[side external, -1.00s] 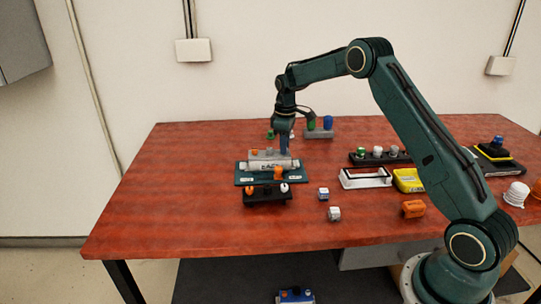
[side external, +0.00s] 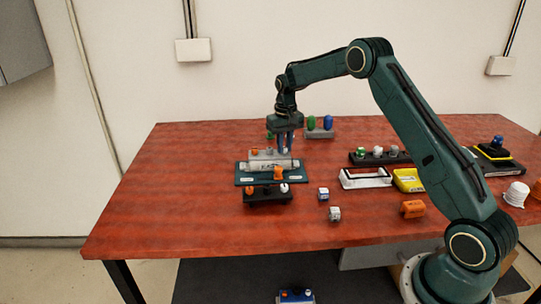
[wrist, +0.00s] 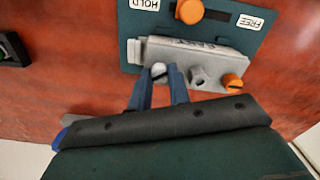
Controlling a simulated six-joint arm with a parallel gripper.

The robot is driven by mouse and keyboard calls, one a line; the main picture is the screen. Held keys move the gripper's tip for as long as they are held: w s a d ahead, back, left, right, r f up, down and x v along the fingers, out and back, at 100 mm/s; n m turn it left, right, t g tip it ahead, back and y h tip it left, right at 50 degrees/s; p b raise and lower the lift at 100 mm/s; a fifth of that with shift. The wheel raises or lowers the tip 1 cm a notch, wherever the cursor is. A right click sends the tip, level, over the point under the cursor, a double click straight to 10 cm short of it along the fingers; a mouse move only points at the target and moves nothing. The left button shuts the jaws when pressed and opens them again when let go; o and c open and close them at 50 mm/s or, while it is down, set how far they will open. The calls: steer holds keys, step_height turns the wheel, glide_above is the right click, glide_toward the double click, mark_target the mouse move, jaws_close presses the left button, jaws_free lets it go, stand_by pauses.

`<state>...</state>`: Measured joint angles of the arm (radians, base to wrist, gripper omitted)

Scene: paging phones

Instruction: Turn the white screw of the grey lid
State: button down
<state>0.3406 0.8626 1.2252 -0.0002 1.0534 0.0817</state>
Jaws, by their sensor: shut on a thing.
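The grey lid (wrist: 215,62) with raised lettering lies on a teal plate (wrist: 262,42); it also shows in the side view (side external: 258,166). The white screw (wrist: 159,69) is at the lid's left end in the wrist view. My gripper (wrist: 161,76) is shut on it, with one blue finger on each side; in the side view my gripper (side external: 286,150) points down at the lid. A grey hex piece (wrist: 200,79) and an orange screw (wrist: 234,82) are along the same edge. The white screw is hidden by the fingers in the side view.
An orange knob (wrist: 190,11) sits in the plate's slot, nearer the HOLD label than FREE. A black holder (side external: 262,197) with knobs stands in front. Behind is a grey block (side external: 320,133) with green and blue pegs. The table's left side is clear.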

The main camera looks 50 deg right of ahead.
mark_target(285, 147)
steer(key=m, duration=0.3)
steer(key=shift+m, duration=2.2)
steer(key=c, duration=1.3)
jaws_free()
steer(key=shift+r, duration=0.1)
step_height(285, 147, up, 14)
